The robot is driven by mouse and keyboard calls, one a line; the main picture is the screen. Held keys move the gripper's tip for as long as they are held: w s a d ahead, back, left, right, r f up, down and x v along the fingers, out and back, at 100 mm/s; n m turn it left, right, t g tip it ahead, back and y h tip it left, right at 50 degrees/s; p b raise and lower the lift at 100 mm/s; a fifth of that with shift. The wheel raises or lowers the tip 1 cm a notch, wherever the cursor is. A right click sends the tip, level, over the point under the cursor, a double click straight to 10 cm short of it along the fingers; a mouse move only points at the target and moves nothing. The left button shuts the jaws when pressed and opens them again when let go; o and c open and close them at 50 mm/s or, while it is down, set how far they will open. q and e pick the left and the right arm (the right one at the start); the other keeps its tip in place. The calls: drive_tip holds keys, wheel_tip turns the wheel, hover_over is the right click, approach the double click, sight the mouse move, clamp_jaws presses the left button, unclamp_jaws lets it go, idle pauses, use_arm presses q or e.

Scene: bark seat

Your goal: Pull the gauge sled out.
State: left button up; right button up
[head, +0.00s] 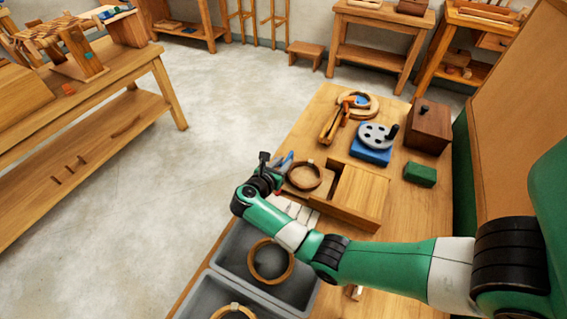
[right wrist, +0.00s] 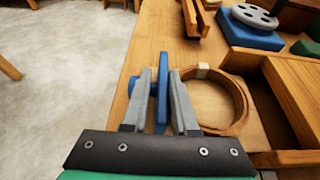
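A wooden housing (head: 356,193) with a flat lid sits on the bench. A brown ring (head: 304,175) lies at its left end, and this ring also shows in the right wrist view (right wrist: 243,108). I cannot tell how much of the gauge sled is outside the housing. A blue upright handle (right wrist: 163,75) stands left of the ring. My right gripper (head: 277,167) is at this handle, with one finger on each side of it in the right wrist view (right wrist: 162,98). Whether both fingers press on it is unclear. My left gripper is not in view.
Grey bins (head: 233,263) holding rings stand at the front left of the bench. Behind the housing are a blue block with a grey disc (head: 377,136), a green block (head: 420,174) and a wooden box (head: 430,126). Open floor lies left of the bench.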

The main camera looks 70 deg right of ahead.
drive_tip(key=shift+r, duration=0.15)
drive_tip(key=shift+a+r, duration=0.2)
drive_tip(key=shift+a, duration=0.2)
drive_tip(key=s+p+v, duration=0.1)
drive_tip(key=p+v, duration=0.1)
drive_tip(key=v, duration=0.8)
drive_tip(key=shift+w+a+p, duration=0.35)
drive_tip(key=shift+w+p, duration=0.05)
drive_tip(key=shift+w, duration=0.15)
